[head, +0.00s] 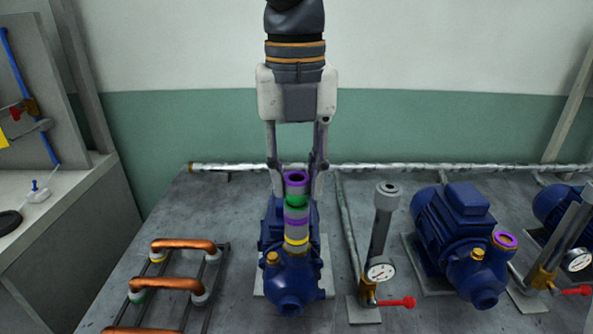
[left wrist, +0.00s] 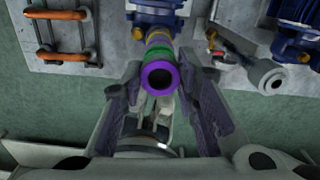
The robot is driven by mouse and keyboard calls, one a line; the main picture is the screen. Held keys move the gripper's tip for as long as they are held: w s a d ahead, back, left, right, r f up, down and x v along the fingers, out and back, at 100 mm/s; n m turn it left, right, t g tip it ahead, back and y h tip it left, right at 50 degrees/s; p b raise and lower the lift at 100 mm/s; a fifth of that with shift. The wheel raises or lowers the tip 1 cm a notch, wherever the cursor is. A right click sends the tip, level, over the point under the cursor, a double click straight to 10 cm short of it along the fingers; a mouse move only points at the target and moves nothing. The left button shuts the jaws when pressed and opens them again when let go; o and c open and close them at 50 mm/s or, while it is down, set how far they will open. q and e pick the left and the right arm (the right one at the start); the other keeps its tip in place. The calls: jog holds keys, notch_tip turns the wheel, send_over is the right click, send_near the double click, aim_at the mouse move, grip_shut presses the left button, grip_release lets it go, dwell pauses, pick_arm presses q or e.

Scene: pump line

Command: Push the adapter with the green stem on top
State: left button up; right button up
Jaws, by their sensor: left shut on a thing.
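The adapter with the green stem (head: 296,201) stands upright in line above the outlet of the left blue pump (head: 290,275). It has a purple top rim and a green band. A grey piece with a purple ring (head: 296,220) and a yellow ring shows directly below it. My left gripper (head: 296,188) points down, shut on the adapter, with one finger on each side. In the left wrist view, the adapter's purple rim (left wrist: 158,77) lies between the fingers (left wrist: 165,90), with the green band behind it. Whether the parts are fully seated cannot be told. My right gripper is not in view.
A gauge stand (head: 380,250) with a red-handled valve (head: 398,302) is right of the pump. A second blue pump (head: 460,235) with a purple-ringed outlet stands farther right. A rack with copper pipe handles (head: 170,283) lies left. A long pipe (head: 400,168) runs along the back.

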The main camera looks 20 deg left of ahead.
pick_arm(q)
jog(key=shift+f, duration=0.55)
dwell(0.5)
jog(key=o, duration=1.1)
jog(key=shift+r, duration=0.1)
jog(key=shift+r, duration=2.95)
notch_tip(320, 180, up, 12)
